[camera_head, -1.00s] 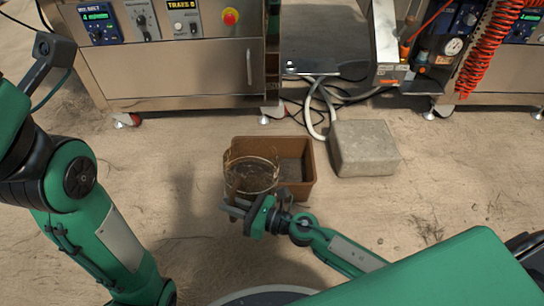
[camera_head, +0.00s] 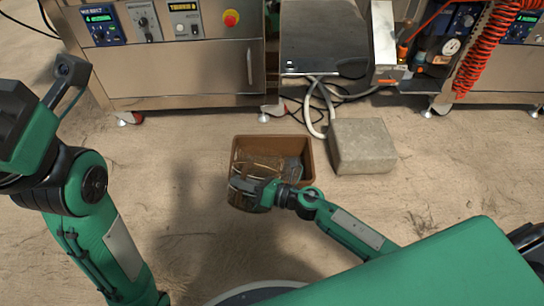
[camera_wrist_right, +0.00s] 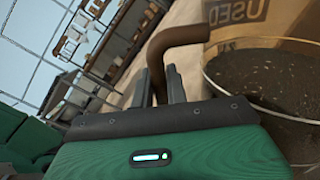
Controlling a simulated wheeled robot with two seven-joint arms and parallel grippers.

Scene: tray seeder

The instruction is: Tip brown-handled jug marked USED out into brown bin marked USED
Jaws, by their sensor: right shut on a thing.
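The clear jug (camera_head: 243,193) is at the near left part of the brown bin (camera_head: 307,150) in the head view. It looks tilted, its wire-thin rim towards the bin's inside. My right gripper (camera_head: 270,192) is at the jug's right side. In the right wrist view my right gripper (camera_wrist_right: 160,85) is shut on the jug's brown handle (camera_wrist_right: 190,35). Dark, soil-like material shows inside the jug's rim (camera_wrist_right: 290,125).
A grey stone block (camera_head: 362,147) stands right of the bin. Steel machine cabinets (camera_head: 185,75) and hoses (camera_head: 318,110) are behind. The sandy floor (camera_head: 150,190) left of the bin is clear.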

